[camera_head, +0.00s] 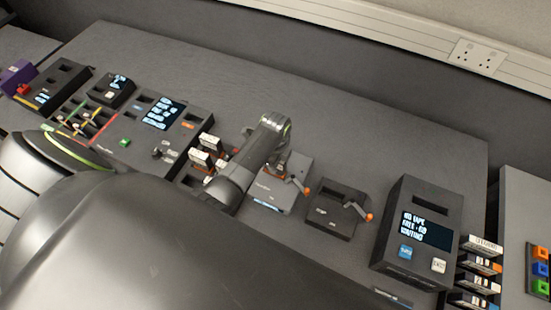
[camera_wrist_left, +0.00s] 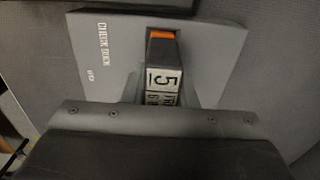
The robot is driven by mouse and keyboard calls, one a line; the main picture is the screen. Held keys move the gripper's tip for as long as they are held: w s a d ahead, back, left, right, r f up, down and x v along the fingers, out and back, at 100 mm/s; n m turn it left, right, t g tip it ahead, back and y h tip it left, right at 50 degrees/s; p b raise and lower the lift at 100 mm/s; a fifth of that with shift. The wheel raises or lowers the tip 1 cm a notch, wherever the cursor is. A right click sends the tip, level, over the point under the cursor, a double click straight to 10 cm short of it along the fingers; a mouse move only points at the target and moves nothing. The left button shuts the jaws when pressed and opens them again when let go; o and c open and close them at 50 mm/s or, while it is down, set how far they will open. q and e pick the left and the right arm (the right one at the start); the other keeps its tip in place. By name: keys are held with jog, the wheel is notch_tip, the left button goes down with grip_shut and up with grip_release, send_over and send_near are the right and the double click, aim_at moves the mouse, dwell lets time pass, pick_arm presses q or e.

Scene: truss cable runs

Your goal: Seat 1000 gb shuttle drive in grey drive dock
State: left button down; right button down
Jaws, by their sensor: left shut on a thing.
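The grey drive dock (camera_head: 290,198) sits on the desk, with a lever ending in an orange knob at its right side. My left gripper (camera_head: 284,163) is over the dock's far part, and my own arm hides much of that area. In the left wrist view the gripper is shut on a dark drive (camera_wrist_left: 162,60) with an orange end and a white label, partly readable as a large "5". The drive is over the pale grey dock face (camera_wrist_left: 105,50); I cannot tell whether it is in the slot. My right gripper is not in view.
A dark dock (camera_head: 330,222) with an orange-knobbed lever stands just right. Farther right are a black screen unit (camera_head: 425,205) and stacked labelled drives (camera_head: 480,265). Left are a console (camera_head: 160,120) and a rack of drives (camera_head: 205,150). The desk behind the docks is clear.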

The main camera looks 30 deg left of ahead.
pick_arm(q)
jog(key=c, duration=0.8)
grip_release()
jog(key=shift+o, duration=0.2)
jog(key=shift+r, duration=0.15)
jog(key=shift+r+p, duration=0.3)
jog(key=shift+r, duration=3.35)
